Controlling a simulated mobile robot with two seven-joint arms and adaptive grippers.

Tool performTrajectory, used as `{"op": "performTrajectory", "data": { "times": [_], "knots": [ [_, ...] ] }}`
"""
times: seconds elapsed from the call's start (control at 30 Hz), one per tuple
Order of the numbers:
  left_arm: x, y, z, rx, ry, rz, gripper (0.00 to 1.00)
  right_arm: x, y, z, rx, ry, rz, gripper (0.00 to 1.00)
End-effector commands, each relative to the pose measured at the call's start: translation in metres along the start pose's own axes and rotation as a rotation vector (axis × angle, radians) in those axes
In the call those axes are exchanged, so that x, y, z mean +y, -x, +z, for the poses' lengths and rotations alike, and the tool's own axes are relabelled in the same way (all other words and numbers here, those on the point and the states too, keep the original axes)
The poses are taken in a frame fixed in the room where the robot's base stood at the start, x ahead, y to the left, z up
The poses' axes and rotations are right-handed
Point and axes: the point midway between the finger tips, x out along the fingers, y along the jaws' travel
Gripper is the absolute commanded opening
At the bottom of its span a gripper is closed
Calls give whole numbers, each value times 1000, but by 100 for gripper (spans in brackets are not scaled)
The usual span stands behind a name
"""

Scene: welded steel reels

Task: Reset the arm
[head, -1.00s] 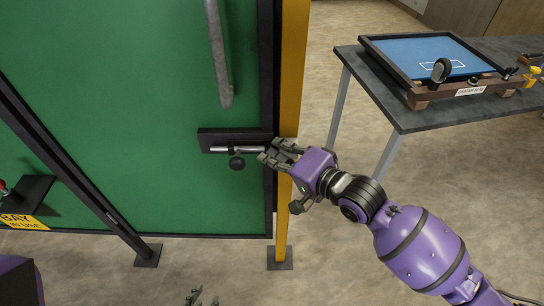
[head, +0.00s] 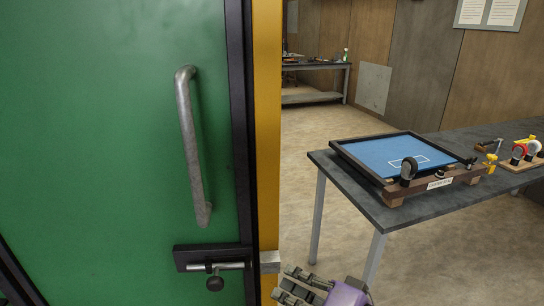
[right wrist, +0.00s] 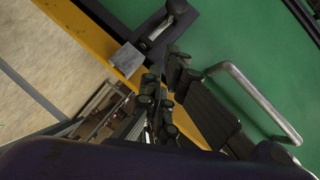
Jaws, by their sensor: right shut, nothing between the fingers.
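My right gripper (head: 296,285) is at the bottom edge of the head view, below and right of the door bolt. It is shut and empty, and most of my right arm is out of frame. In the right wrist view its dark fingers (right wrist: 160,100) are in front of the yellow post, apart from the bolt. The sliding bolt (head: 216,266) is on a black plate on the green door (head: 110,130). A metal keeper (head: 270,262) sits on the yellow post (head: 267,130). I cannot tell whether the rod enters it. My left gripper is not in view.
A grey pull handle (head: 191,150) is on the door above the bolt. A dark table (head: 390,218) at the right bears a framed blue board (head: 375,150) with a caster wheel (head: 408,170). Open floor (head: 300,130) lies between the post and the table.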

Motion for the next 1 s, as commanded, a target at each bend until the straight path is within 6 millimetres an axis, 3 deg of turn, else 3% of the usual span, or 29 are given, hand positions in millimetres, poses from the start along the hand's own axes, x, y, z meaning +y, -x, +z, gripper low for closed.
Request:
{"op": "performTrajectory", "data": {
  "times": [0.17,0.27,0.33,0.5,0.63,0.8,0.9,1.0],
  "knots": [
    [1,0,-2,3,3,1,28,32,-4,-22,93,394,65,0],
    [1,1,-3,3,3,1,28,72,1,-19,140,581,160,0],
    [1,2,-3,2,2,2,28,113,12,-7,155,696,260,0],
    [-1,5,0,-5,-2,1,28,211,58,54,97,852,526,0],
    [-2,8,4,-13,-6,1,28,267,104,118,10,844,691,0],
    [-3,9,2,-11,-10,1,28,303,155,191,-60,707,822,0],
    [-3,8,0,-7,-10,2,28,307,172,218,-77,642,855,0],
    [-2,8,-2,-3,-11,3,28,308,181,230,-89,619,867,0]
  ]
}}
